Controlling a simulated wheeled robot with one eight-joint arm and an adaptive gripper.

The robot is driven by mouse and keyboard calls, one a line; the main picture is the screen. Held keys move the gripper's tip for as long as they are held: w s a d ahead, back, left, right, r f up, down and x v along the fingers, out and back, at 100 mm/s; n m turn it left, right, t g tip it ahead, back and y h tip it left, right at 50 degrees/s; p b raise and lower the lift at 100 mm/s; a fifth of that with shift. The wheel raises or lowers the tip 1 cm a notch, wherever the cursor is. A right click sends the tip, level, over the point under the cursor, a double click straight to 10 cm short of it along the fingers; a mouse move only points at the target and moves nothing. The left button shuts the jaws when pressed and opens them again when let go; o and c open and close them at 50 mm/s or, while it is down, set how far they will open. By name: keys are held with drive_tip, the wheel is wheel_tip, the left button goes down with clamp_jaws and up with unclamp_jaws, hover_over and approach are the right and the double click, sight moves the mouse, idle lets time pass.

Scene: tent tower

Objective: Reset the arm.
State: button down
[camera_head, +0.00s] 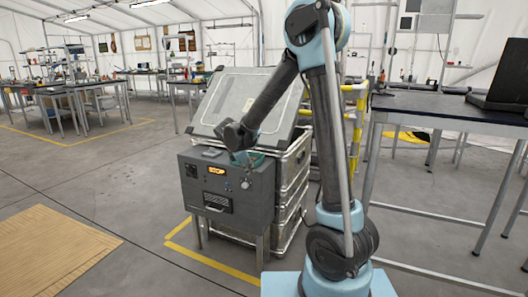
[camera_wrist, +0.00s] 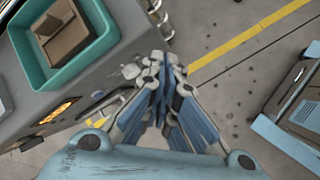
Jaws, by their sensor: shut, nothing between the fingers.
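My gripper (camera_wrist: 161,75) is shut in the wrist view, with its blue-padded fingers together and nothing between them. It points past the edge of a grey cabinet, over open floor in that picture. In the head view my arm rises from its blue base and folds down left, so its wrist hangs over the grey cabinet (camera_head: 215,205). The gripper itself cannot be made out clearly there.
A teal tray (camera_wrist: 104,45) holding a brown box (camera_wrist: 70,32) sits on the cabinet, left of my gripper. Metal crates (camera_head: 290,190) stand behind the cabinet. A dark-topped table (camera_head: 450,108) is at right. Open floor (camera_head: 110,185) lies left, with a wooden panel (camera_head: 50,250).

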drive_tip(key=s+d+r+m+g+y, duration=0.1)
drive_tip(key=s+d+r+m, duration=0.3)
drive_tip(key=s+d, duration=0.5)
drive_tip(key=s+d+r+m+g, duration=0.1)
drive_tip(key=s+d+r+m, duration=0.1)
drive_tip(key=s+d+m, duration=0.6)
drive_tip(key=s+d+f+m+y, duration=0.1)
drive_tip(key=s+d+f+m, duration=0.1)
drive_tip(key=s, duration=0.4)
drive_tip(key=s+d+f+m+y, duration=0.1)
drive_tip(key=s+d+f+m, duration=0.1)
drive_tip(key=s+d+m, duration=0.1)
drive_tip(key=s+d+f+m+g, duration=0.1)
drive_tip(key=s+d+f+m, duration=0.1)
drive_tip(key=s, duration=0.6)
drive_tip(key=shift+s+d+f+m+y, duration=0.35)
drive_tip(key=shift+d+m, duration=0.4)
drive_tip(key=shift+m, duration=0.35)
drive_tip(key=shift+r, duration=0.1)
drive_tip(key=shift+w+f, duration=0.2)
drive_tip(key=shift+w, duration=0.25)
